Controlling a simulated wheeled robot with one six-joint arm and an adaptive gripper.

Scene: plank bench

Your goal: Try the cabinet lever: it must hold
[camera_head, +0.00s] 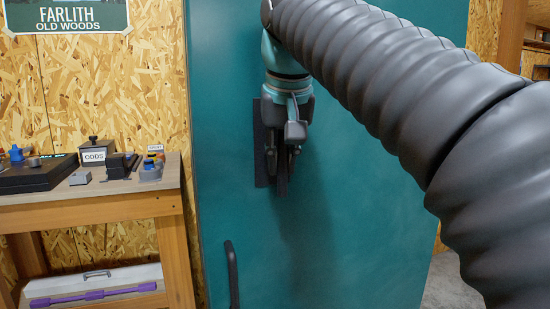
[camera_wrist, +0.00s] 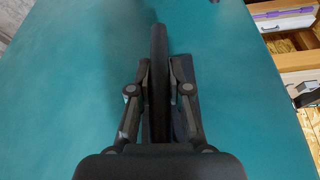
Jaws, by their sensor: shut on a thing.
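The cabinet (camera_head: 370,200) is a tall teal panel that looks closed. Its dark lever (camera_wrist: 159,45) stands out as a slim bar in the wrist view, running lengthwise between my fingers. My gripper (camera_wrist: 159,72) is shut on the lever, one finger on each side. In the head view my gripper (camera_head: 281,155) points down in front of a dark backing plate (camera_head: 261,165) on the cabinet. There the gripper hides most of the lever; it looks about upright. A black bar handle (camera_head: 232,275) is lower on the cabinet, apart from my gripper.
A wooden bench (camera_head: 100,208) stands left of the cabinet. On it are a box marked ODDS (camera_head: 97,151), a black case (camera_head: 38,174) and small parts. A white case (camera_head: 90,280) with a purple tool (camera_head: 95,295) lies below. My arm covers the upper right.

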